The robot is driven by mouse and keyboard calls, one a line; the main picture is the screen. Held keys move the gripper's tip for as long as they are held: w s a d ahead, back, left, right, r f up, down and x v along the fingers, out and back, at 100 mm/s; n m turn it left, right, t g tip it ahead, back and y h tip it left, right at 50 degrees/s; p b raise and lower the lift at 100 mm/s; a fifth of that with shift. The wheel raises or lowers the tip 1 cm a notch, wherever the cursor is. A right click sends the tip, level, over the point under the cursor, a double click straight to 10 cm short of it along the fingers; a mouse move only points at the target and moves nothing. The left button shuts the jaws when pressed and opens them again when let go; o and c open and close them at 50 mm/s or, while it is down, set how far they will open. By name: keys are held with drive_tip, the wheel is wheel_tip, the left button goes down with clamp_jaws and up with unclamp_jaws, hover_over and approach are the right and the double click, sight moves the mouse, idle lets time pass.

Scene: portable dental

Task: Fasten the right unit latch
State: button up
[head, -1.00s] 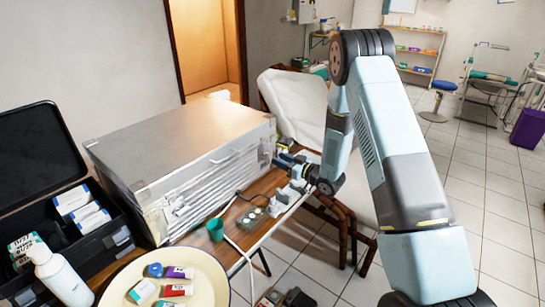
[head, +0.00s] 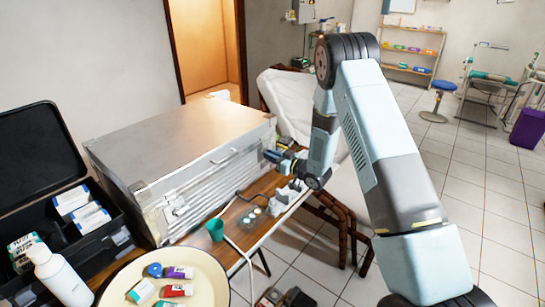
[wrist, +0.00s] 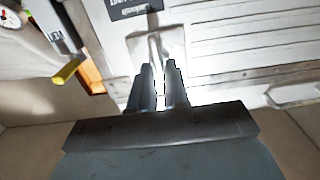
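The unit is a large silver metal case (head: 190,140) standing on a wooden table. In the wrist view its pale ribbed front (wrist: 235,45) fills the upper right. A metal latch (wrist: 155,45) with a narrow loop on a plate lies just beyond my fingertips there. My gripper (wrist: 159,66) has its two dark fingers a small gap apart, with nothing clearly held between them. I cannot tell whether the tips touch the latch. In the head view my gripper (head: 270,155) is at the right end of the case's front, and the latch is hidden there.
A round cream tray (head: 205,285) holds small packs. An open black case (head: 120,240) is at left. Open floor lies right.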

clamp_jaws()
drive_tip(key=shift+m, duration=0.3)
drive_tip(key=m, duration=1.7)
drive_tip(key=shift+w+d+f, duration=0.2)
drive_tip(key=shift+f, duration=0.1)
drive_tip(key=shift+m, duration=0.3)
drive_tip(key=shift+o, duration=2.4)
unclamp_jaws()
